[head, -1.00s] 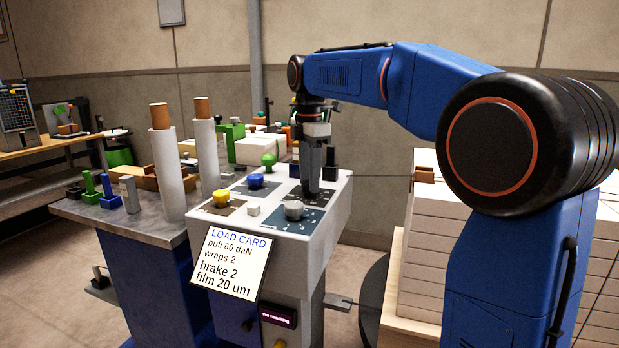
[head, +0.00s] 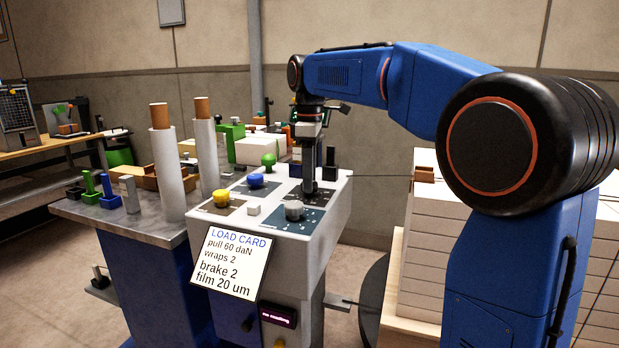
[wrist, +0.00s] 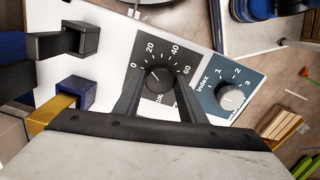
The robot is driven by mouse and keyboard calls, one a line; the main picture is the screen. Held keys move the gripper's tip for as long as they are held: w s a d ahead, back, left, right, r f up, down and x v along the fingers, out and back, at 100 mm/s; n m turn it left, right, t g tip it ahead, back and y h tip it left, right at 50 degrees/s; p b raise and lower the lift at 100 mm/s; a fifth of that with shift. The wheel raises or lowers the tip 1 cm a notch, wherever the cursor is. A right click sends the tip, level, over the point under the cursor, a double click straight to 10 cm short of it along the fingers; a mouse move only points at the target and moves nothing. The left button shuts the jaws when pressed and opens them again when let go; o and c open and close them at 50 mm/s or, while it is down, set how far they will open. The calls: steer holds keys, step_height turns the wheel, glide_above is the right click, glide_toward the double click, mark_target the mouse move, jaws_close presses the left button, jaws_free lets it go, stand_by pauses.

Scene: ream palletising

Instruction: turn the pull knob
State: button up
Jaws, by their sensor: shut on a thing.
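The pull knob (wrist: 158,78) is a dark round knob on a dark dial plate in the wrist view, with numbers including 0, 20, 40 and 60 around it. A small pale mark shows on its upper left, but its exact reading is hard to tell. My gripper (head: 309,188) points straight down at the panel top in the head view. Its two dark fingers (wrist: 158,95) stand on either side of the knob and are shut on it. In the head view the gripper hides the knob. The load card (head: 232,264) reads pull 60 daN.
A grey index knob (head: 293,210) on a blue plate is close beside, also in the wrist view (wrist: 230,97). A yellow knob (head: 220,197), a blue knob (head: 256,180) and a green knob (head: 268,160) share the panel. A black upright part (head: 331,163) stands just right of my gripper.

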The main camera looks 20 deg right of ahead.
steer(key=m, duration=1.3)
steer(key=shift+m, duration=0.4)
steer(key=m, duration=0.8)
steer(key=shift+m, duration=0.6)
steer(key=o, duration=1.1)
steer(key=shift+c, duration=0.2)
step_height(320, 180, up, 17)
steer(key=shift+r, duration=0.2)
